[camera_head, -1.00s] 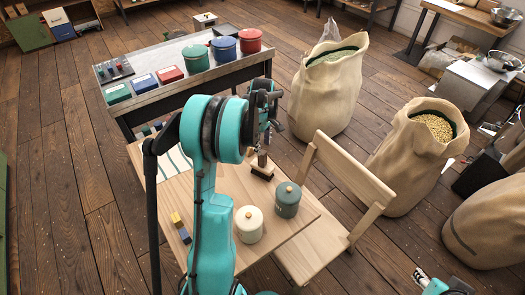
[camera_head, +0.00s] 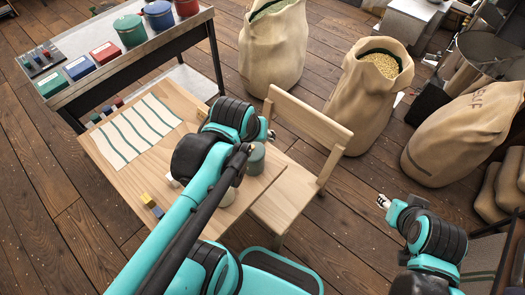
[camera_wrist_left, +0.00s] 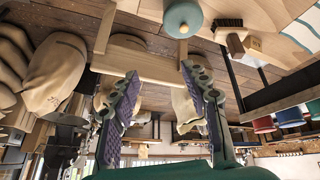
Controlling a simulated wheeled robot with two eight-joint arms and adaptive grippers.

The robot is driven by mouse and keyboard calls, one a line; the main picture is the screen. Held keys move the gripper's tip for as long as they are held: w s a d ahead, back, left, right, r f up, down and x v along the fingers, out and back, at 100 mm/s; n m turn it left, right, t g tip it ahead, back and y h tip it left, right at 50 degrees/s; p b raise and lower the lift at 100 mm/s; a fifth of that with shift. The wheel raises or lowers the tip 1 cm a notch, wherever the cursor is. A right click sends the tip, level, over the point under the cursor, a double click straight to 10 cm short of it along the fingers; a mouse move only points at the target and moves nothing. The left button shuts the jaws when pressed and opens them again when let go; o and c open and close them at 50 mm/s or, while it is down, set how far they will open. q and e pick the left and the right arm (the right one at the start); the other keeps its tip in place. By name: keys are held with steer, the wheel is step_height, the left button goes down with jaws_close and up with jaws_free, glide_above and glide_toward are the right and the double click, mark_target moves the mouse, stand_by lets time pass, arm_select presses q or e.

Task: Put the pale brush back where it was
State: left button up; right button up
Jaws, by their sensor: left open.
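My left gripper (camera_wrist_left: 165,95) is open, with its two fingers wide apart and nothing between them in the left wrist view. In the head view my left arm reaches over the small wooden table (camera_head: 122,177). A brush with dark bristles (camera_wrist_left: 228,22) lies on the table in the left wrist view, outside the fingers. Beside it are a brown block end and a paler wooden block (camera_wrist_left: 254,42), perhaps the pale brush; I cannot tell. In the head view my arm hides that area. My right gripper (camera_head: 384,202) is away from the table, at the right; its jaws are too small to read.
A striped cloth (camera_head: 135,127) lies on the table. A grey-green canister (camera_head: 257,158) stands near my left gripper and shows in the wrist view (camera_wrist_left: 183,18). A chair (camera_head: 310,135) and sacks (camera_head: 368,95) stand behind.

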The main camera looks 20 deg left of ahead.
arm_select(q)
steer(key=s+d+m, duration=0.1)
steer(key=s+d+f+m+t, duration=0.1)
steer(key=s+d+m, duration=0.1)
steer(key=shift+s+f+h, duration=0.25)
steer(key=shift+f+h, duration=0.05)
steer(key=shift+f+b, duration=0.5)
steer(key=shift+f, duration=0.05)
